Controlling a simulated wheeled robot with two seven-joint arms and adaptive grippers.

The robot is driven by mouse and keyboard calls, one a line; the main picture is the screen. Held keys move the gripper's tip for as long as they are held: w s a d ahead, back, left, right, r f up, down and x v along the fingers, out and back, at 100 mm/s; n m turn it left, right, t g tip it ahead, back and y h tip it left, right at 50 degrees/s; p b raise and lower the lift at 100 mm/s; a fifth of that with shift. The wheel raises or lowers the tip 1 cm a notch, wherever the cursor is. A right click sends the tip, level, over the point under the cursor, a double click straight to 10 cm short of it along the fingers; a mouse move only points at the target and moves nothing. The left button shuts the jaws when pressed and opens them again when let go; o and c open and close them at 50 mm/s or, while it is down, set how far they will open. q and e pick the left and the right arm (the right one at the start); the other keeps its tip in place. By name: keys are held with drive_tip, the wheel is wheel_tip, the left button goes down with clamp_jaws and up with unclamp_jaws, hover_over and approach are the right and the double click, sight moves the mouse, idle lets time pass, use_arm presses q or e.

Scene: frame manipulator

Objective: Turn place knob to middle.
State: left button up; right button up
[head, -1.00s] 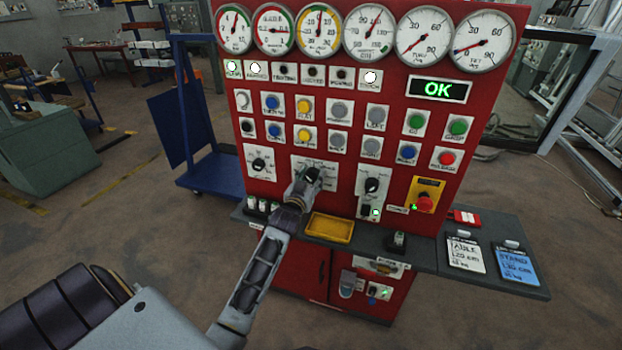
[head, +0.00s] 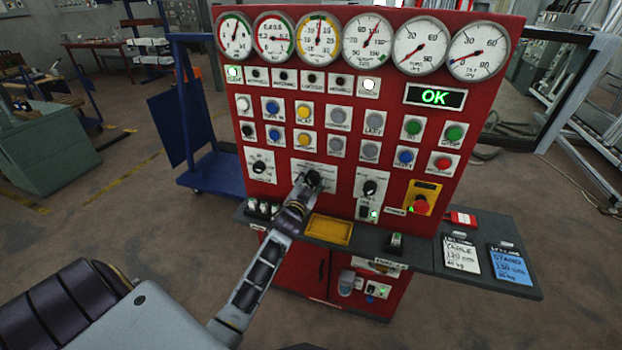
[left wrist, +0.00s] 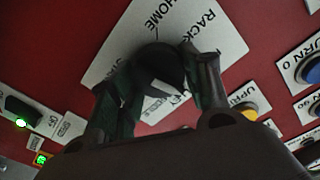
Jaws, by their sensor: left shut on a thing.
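The place knob (head: 315,177) is a black rotary knob on a white label plate in the middle of the red panel. In the left wrist view the knob (left wrist: 160,65) stands between my fingers, with the words HOME and RACK on the plate (left wrist: 190,25) beyond it. My left gripper (head: 306,185) is shut on the knob, a finger on each side, as the left wrist view also shows (left wrist: 157,82). The gripper hides part of the plate. I cannot tell clearly which way the knob points. My right gripper is not in view.
Other black knobs sit left (head: 259,166) and right (head: 370,187) of it. Push buttons and gauges fill the panel above. A red emergency stop (head: 419,204) is at the right. Below is a grey shelf (head: 375,250) with a yellow tray (head: 329,230).

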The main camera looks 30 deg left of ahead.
use_arm(q)
drive_tip(key=m+p, duration=0.1)
drive_tip(key=m, duration=0.4)
drive_tip(key=shift+d+f+m, duration=0.1)
drive_tip(key=shift+m, duration=0.3)
drive_tip(key=shift+f+m, duration=0.15)
drive_tip(key=shift+m, duration=2.95)
drive_tip(key=o, duration=1)
drive_tip(key=shift+v, duration=5.95)
drive_tip(key=shift+d, duration=0.1)
drive_tip(key=shift+n, duration=0.5)
